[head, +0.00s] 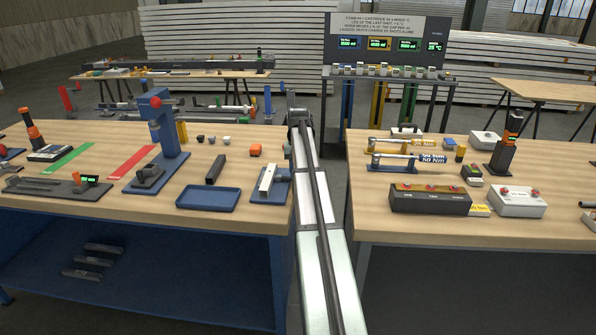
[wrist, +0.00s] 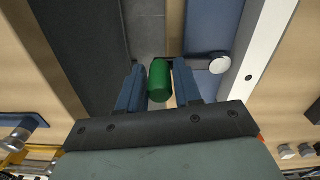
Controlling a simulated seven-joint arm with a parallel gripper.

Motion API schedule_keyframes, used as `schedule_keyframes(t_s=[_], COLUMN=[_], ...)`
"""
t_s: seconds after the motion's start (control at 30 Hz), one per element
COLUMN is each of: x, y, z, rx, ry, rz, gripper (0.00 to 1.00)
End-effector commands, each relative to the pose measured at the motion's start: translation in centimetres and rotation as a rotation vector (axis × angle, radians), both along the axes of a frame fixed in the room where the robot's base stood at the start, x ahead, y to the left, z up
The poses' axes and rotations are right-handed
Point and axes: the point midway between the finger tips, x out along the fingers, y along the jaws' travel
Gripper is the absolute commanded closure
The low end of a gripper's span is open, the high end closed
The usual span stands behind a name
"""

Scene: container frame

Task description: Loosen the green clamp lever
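The green clamp lever (wrist: 160,82) shows in the wrist view as a short green cylinder, end towards the camera. My gripper (wrist: 160,72) has its two blue fingers on either side of it. The fingers are close to the lever. A narrow strip shows between the lever and the right finger, lower down. I cannot tell whether the fingertips press on it. In the head view my arm runs up the middle of the picture, and neither the lever nor the fingertips can be made out.
In the wrist view a round white knob (wrist: 219,63) and a long white bar (wrist: 254,62) lie right of the lever. A dark panel (wrist: 84,50) lies left. In the head view, benches stand both sides of my arm, with a blue tray (head: 207,207) and grey control box (head: 430,203).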

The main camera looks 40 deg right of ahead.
Motion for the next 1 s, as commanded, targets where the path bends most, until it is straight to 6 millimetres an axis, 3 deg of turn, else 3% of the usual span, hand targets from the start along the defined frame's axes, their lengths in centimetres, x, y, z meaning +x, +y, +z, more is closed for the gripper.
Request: schedule_keyframes(t_s=[0.33, 1.0], x=[0.01, -0.37], y=[0.01, 0.42], z=[0.01, 0.01], rx=[0.0, 0.001], ry=[0.0, -0.001], rz=[0.0, -0.066], gripper=[1.0, 1.0])
